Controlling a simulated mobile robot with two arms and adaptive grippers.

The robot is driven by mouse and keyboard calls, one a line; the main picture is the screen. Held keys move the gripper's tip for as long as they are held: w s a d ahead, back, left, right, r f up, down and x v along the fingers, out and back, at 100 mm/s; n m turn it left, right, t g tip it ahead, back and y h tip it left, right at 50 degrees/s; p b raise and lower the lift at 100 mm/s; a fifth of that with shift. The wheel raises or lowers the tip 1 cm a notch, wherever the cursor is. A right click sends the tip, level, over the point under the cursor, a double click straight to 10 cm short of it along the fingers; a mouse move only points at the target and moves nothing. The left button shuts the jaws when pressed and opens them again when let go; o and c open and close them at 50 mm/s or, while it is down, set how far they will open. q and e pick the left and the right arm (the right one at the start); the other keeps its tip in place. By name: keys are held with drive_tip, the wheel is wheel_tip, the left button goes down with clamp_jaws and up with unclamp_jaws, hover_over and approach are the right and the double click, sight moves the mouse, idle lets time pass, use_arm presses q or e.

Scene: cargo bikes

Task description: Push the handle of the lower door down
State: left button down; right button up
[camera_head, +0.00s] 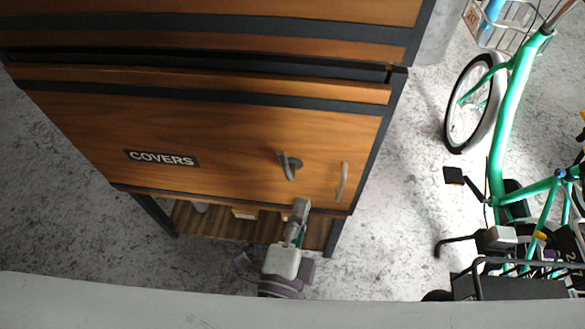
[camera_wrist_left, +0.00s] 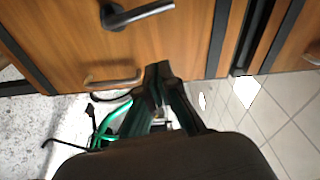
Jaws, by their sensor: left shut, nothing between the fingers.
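The lower door (camera_head: 230,140) is a wooden panel labelled COVERS on a dark-framed cabinet. A grey lever handle (camera_head: 289,166) is on its right part; it also shows at the top of the left wrist view (camera_wrist_left: 138,14). My left gripper (camera_head: 301,206) is shut and empty, close to the door's bottom edge and apart from the lever. In the left wrist view its fingertips (camera_wrist_left: 159,70) are together, with a clear gap to the lever. My right gripper is in neither view.
A fixed pull bar (camera_head: 342,182) is beside the lever, near the door's right edge; it also shows near the fingertips in the left wrist view (camera_wrist_left: 113,80). An open shelf (camera_head: 225,222) lies under the door. A green cargo bike (camera_head: 510,130) stands at right, with clear floor between.

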use_arm(q)
drive_tip(key=shift+r, duration=0.15)
drive_tip(key=p, duration=0.4)
hover_over(292, 168)
drive_tip(key=s+d, duration=0.4)
drive_tip(key=shift+s+r, duration=0.1)
drive_tip(key=shift+r, duration=0.25)
drive_tip(key=a, duration=0.1)
drive_tip(key=a+f, duration=0.1)
drive_tip(key=shift+a+p, duration=0.3)
drive_tip(key=shift+a, duration=0.1)
drive_tip(key=shift+a+f, duration=0.1)
drive_tip(key=shift+a, duration=0.35)
